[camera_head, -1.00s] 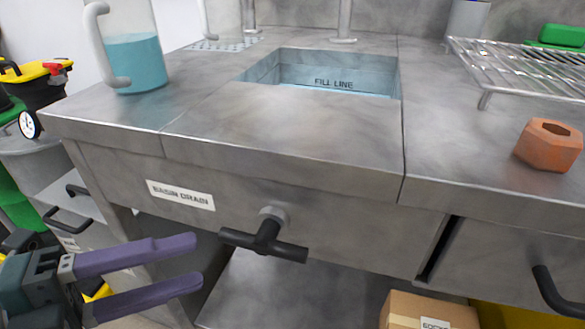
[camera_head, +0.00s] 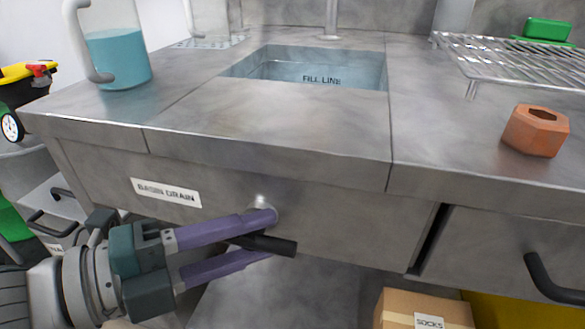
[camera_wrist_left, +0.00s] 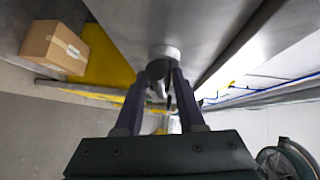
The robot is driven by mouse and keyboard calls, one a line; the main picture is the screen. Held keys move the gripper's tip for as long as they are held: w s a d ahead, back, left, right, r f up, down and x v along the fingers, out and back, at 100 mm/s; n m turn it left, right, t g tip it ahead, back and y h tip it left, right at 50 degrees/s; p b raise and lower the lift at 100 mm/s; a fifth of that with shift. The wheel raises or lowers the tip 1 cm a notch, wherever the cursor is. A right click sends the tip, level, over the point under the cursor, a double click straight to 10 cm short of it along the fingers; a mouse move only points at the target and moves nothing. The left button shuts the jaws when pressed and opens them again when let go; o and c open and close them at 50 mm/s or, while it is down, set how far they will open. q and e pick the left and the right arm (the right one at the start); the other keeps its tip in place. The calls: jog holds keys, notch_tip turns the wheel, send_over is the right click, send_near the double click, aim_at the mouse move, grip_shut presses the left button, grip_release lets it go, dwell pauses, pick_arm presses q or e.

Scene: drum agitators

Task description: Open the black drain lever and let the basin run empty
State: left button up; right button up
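The black drain lever (camera_head: 268,244) is a T-shaped handle on the counter front, below and right of the "BASIN DRAIN" label (camera_head: 166,192). Its right end shows; its left part is hidden by my gripper. My left gripper (camera_head: 272,233) has its purple fingers apart, one above and one below the lever. In the left wrist view the lever (camera_wrist_left: 157,70) lies between the fingertips (camera_wrist_left: 165,80); I cannot tell whether they touch it. The basin (camera_head: 310,68) is sunk in the counter, with a "FILL LINE" mark on its wall. Its water level is hard to see. My right gripper is not in view.
A jug of blue liquid (camera_head: 118,55) stands at the counter's left. A wire rack (camera_head: 505,60) and an orange hex nut (camera_head: 536,130) are at the right. A drawer handle (camera_head: 548,280) sticks out at the lower right. A cardboard box (camera_head: 398,308) sits below.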

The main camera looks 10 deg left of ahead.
pick_arm(q)
grip_shut()
dwell(0.4)
jog(key=shift+f+n+b, duration=0.2)
jog(key=shift+n+b, duration=0.1)
jog(key=shift+b, duration=0.45)
jog(key=n+t+h+b, duration=0.1)
jog(key=n+t+b, duration=0.3)
jog(key=n+b, duration=0.1)
jog(key=n+t+h+b, duration=0.1)
jog(key=n+t+b, duration=0.3)
jog(key=b, duration=0.2)
jog(key=shift+f+n+h+b, duration=0.15)
jog(key=shift+n+h+b, duration=0.15)
jog(key=shift+n, duration=0.1)
jog(key=n+t+y+b, duration=0.1)
jog(key=n+t, duration=0.1)
jog(key=n+t+y+b, duration=0.1)
jog(key=n, duration=0.2)
jog(key=shift+n+t+y, duration=0.3)
jog(key=shift+t, duration=0.1)
jog(key=shift+d+r+n+t+y+b, duration=0.15)
jog(key=shift+n+t+y+b, duration=0.6)
jog(key=shift+n+y, duration=0.95)
jog(key=shift+a+r+n+t+y+b, duration=0.1)
jog(key=shift+n+t+y+b, duration=0.3)
jog(key=shift+n+t+y, duration=1.25)
jog(key=shift+n+g, duration=0.55)
jog(key=shift+g, duration=0.05)
